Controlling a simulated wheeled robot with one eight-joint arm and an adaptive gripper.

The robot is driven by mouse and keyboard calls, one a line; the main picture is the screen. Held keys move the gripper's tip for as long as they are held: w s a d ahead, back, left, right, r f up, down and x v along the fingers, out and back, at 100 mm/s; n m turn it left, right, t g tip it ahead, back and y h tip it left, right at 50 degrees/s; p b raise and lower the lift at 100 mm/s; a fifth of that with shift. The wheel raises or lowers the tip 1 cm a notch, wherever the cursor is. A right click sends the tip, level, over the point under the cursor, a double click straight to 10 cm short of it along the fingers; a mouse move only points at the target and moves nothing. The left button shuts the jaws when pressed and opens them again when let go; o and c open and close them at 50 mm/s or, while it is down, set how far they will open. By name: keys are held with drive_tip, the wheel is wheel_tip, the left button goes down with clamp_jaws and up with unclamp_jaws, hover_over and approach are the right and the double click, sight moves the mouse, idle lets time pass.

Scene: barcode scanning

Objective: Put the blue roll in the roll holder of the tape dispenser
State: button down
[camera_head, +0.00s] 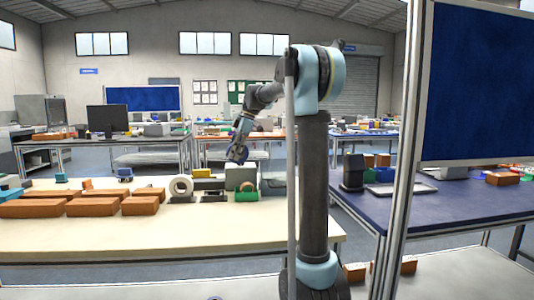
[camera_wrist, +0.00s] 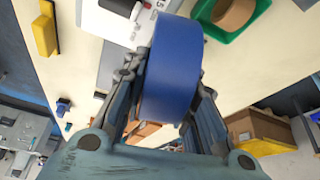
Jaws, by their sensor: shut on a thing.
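The blue roll (camera_wrist: 172,70) is held between the two fingers of my gripper (camera_wrist: 168,100) in the wrist view. In the head view my gripper (camera_head: 238,151) hangs above the back of the cream table, over the grey box, with the dark blue roll at its tip. The tape dispenser is hard to make out. A grey and black device (camera_wrist: 122,12) at the top of the wrist view, partly cut off and partly behind the roll, may be it. I cannot see its roll holder clearly. The blue roll is apart from the table.
A green tray (camera_wrist: 234,31) with a brown roll (camera_wrist: 232,12) lies right of the blue roll. A yellow block (camera_wrist: 44,36) is at left.

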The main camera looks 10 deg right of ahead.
drive_tip(key=shift+m, duration=0.5)
drive_tip(key=w+d, duration=0.1)
drive_tip(key=d, duration=0.1)
drive_tip(key=w+d+r, duration=0.1)
drive_tip(key=d, duration=0.1)
drive_tip(key=w+d, duration=0.1)
drive_tip(key=d, duration=0.1)
drive_tip(key=shift+r, duration=0.15)
drive_tip(key=w+d+f+m+t, duration=0.1)
drive_tip(key=w+d+f+m, duration=0.15)
drive_tip(key=d, duration=0.65)
drive_tip(key=shift+n, duration=0.45)
drive_tip(key=shift+w+d+f, duration=0.1)
drive_tip(key=shift+f, duration=2.35)
drive_tip(key=shift+w+d+f, duration=0.1)
drive_tip(key=shift+f, duration=2.35)
drive_tip(key=c, duration=1.2)
unclamp_jaws()
